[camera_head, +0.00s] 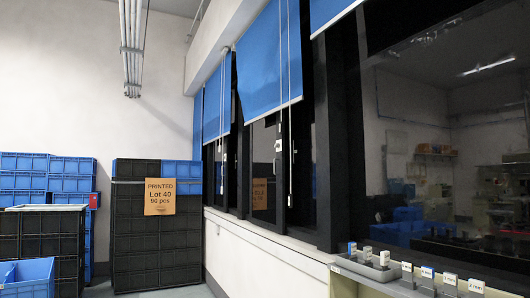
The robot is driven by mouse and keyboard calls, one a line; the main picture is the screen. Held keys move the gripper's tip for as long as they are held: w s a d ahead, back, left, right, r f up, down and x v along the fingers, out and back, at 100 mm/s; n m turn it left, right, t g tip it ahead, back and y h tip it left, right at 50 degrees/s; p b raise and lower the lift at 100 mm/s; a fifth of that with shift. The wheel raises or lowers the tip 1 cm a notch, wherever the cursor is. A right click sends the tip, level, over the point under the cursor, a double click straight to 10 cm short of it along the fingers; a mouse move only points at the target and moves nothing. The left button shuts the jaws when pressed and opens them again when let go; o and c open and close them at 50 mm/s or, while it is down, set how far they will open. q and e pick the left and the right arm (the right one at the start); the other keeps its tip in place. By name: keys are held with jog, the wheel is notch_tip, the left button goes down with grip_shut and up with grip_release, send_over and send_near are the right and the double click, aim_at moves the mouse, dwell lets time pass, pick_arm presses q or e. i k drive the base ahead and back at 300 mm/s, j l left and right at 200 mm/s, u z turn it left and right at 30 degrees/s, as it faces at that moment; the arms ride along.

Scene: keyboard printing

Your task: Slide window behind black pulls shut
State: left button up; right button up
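A row of black-framed windows runs along the right wall. Blue blinds (268,62) hang partly down over them. Two cords hang in front of the second blind. A third pull (223,187) hangs by the farther blind. Behind the pulls is a dark-framed window (262,165) with reflecting glass. Whether its sash stands open or shut is hard to tell. Neither of my grippers shows in this view.
A white sill (270,238) runs below the windows. A grey tray (372,268) with small labelled items sits at lower right. Black crates (145,235) with a "PRINTED Lot 40" sign (160,196) and blue crates (70,165) stand left.

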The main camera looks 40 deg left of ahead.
aim_at(267, 178)
jog(key=i+j+u, duration=0.25)
jog(key=j+u, duration=0.15)
jog(key=j, duration=0.15)
jog(key=i+j+u, duration=0.7)
jog(key=j+u, duration=0.15)
jog(key=i+j+u, duration=0.15)
jog(key=i+j, duration=0.15)
jog(key=i, duration=0.25)
jog(key=i+j+u, duration=0.2)
jog(key=i, duration=0.35)
jog(key=i+j+u, duration=0.15)
jog(key=i, duration=0.4)
